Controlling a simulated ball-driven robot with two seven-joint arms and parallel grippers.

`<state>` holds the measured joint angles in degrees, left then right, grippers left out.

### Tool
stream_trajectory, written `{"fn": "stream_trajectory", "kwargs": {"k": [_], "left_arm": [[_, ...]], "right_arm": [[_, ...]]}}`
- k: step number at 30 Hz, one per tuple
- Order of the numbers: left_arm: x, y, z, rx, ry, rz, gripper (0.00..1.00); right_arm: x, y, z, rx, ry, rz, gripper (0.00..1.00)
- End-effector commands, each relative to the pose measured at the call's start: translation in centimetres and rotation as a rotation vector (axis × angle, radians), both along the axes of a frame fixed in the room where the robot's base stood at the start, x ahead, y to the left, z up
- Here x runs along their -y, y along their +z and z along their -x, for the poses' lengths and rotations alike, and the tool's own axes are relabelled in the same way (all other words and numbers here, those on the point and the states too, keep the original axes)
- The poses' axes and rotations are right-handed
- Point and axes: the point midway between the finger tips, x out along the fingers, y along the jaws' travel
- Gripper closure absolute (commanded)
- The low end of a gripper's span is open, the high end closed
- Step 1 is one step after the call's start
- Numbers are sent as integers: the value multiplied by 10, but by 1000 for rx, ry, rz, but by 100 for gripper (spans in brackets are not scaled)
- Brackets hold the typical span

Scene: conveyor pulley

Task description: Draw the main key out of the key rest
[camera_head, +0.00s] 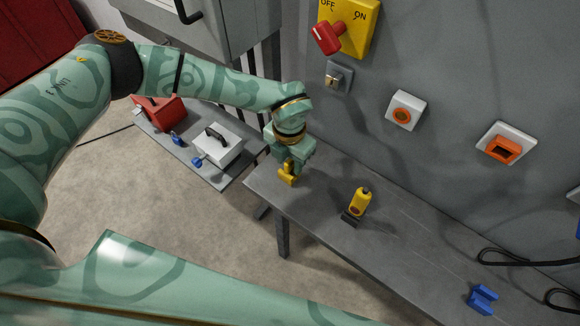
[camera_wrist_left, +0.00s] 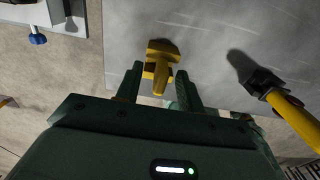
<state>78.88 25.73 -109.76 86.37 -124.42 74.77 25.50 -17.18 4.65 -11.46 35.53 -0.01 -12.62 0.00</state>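A yellow piece (camera_head: 287,175), apparently the main key in its rest, stands near the left end of the grey bench. In the left wrist view, the upright yellow key (camera_wrist_left: 160,78) rises from a wider yellow base, the key rest (camera_wrist_left: 162,47), with a dark patch beside it. I cannot tell how deep the key sits. My left gripper (camera_head: 290,158) is right above it, pointing down. Its fingers (camera_wrist_left: 158,90) are apart, one on each side of the key, with a gap visible. My right gripper is not in view.
A yellow and black device (camera_head: 358,203) stands to the right on the bench (camera_head: 320,200). A blue holder (camera_head: 482,298) is farther right. The wall carries a red-handled switch (camera_head: 328,38), a grey lock plate (camera_head: 338,77) and orange controls (camera_head: 402,112). A lower shelf holds a red toolbox (camera_head: 157,110) and white box (camera_head: 217,143).

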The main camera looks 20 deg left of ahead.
Motion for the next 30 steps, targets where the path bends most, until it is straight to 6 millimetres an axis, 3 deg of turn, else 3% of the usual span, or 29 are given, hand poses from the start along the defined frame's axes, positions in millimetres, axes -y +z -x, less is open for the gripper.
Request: {"fn": "stream_trajectory", "kwargs": {"k": [6, 10, 30], "left_arm": [[0, 1, 0, 1, 0, 0, 65], [0, 1, 0, 1, 0, 0, 100], [0, 9, 0, 1, -1, 0, 100]], "right_arm": [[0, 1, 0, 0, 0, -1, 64], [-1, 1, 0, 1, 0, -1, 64], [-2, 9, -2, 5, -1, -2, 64]]}}
